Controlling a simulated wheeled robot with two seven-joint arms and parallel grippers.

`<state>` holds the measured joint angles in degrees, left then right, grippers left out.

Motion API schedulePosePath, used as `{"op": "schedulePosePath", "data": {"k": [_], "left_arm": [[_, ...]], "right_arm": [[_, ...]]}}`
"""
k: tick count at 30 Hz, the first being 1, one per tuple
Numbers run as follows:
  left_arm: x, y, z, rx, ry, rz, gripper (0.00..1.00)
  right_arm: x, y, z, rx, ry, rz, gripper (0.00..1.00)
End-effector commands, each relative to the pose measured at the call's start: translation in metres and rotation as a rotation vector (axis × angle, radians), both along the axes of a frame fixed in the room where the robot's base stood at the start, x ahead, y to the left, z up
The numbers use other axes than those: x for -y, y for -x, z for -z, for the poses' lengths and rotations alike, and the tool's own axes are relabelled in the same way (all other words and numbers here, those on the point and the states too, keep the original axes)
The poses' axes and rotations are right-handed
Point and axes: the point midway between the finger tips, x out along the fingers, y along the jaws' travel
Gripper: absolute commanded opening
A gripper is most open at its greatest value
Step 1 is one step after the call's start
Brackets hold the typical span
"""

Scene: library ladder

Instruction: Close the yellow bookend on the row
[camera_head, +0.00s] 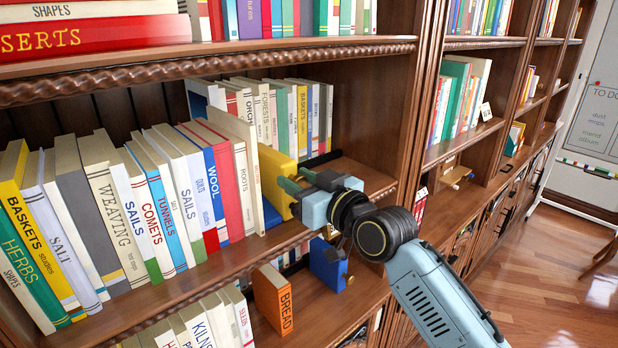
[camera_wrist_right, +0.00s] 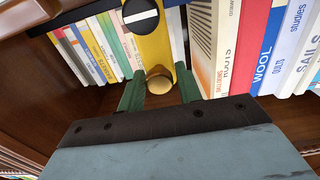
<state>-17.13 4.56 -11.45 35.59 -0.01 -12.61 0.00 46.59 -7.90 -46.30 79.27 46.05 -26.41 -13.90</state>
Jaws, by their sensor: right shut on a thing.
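The yellow bookend (camera_head: 274,172) stands on the shelf at the right end of the front row of books (camera_head: 180,190). It also shows in the wrist view (camera_wrist_right: 153,45), with a round white-and-black mark on its face and a round knob. My right gripper (camera_head: 291,187) has its green fingers on both sides of the knob (camera_wrist_right: 159,80) and is shut on it. The Roots book (camera_head: 240,170) is the tall one at the row's right end. In the wrist view a narrow gap shows between the bookend and that book. My left gripper is not in view.
Bare shelf (camera_head: 355,172) lies to the right, up to the wooden upright (camera_head: 415,120). On the shelf below stand a blue bookend (camera_head: 328,265) and an orange Bread book (camera_head: 272,300).

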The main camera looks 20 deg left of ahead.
Motion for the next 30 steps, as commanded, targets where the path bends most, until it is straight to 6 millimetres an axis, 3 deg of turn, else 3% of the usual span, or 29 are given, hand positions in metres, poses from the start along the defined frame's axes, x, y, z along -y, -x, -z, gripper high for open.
{"op": "schedulePosePath", "data": {"k": [3, 4, 6, 20, 30], "left_arm": [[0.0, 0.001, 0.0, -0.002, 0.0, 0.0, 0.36], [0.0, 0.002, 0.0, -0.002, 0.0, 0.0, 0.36], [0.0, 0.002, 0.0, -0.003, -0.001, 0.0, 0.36], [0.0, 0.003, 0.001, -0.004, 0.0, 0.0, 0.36], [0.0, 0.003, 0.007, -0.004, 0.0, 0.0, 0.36]], "right_arm": [[-0.002, 0.003, 0.002, -0.005, 0.001, -0.007, 0.0], [-0.002, 0.003, 0.002, -0.005, 0.001, -0.007, 0.37], [-0.002, 0.003, 0.002, -0.005, 0.001, -0.006, 0.45], [0.002, 0.002, 0.001, -0.003, 0.001, -0.002, 0.45], [0.04, 0.022, 0.003, 0.0, 0.001, -0.001, 0.45]]}}
